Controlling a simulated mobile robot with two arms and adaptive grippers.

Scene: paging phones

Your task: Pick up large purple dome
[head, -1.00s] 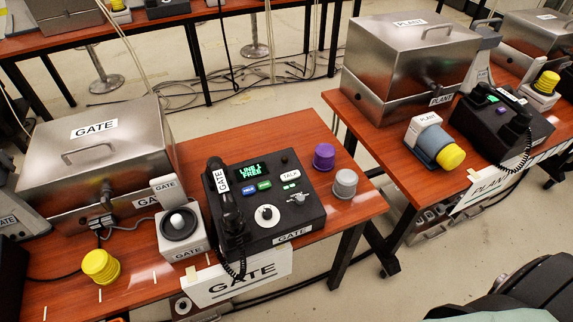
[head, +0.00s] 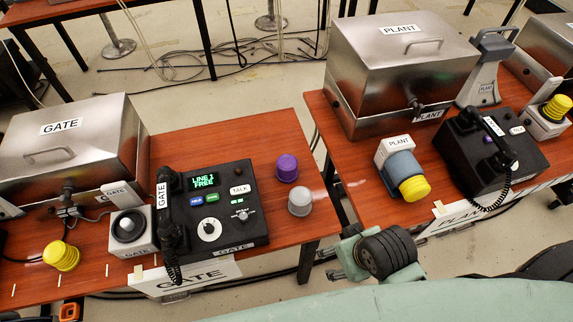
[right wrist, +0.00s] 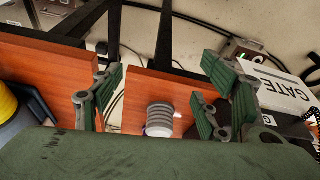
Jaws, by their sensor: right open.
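The purple dome (head: 287,168) stands upright on the GATE table, right of the black GATE phone (head: 213,205). It looks larger than a pushbutton and has a rounded top. A grey dome (head: 299,202) stands just in front of it. My right gripper (head: 343,254) is open and empty, off the table's right front side, apart from both domes. In the right wrist view its green fingers (right wrist: 162,75) are spread wide, and the grey dome (right wrist: 160,119) shows between them, farther off. I cannot make out the purple dome there. My left gripper is not in view.
A steel GATE box (head: 70,160) and a yellow dome (head: 62,256) are on the left. Bare tabletop lies behind the purple dome. A gap separates the tables.

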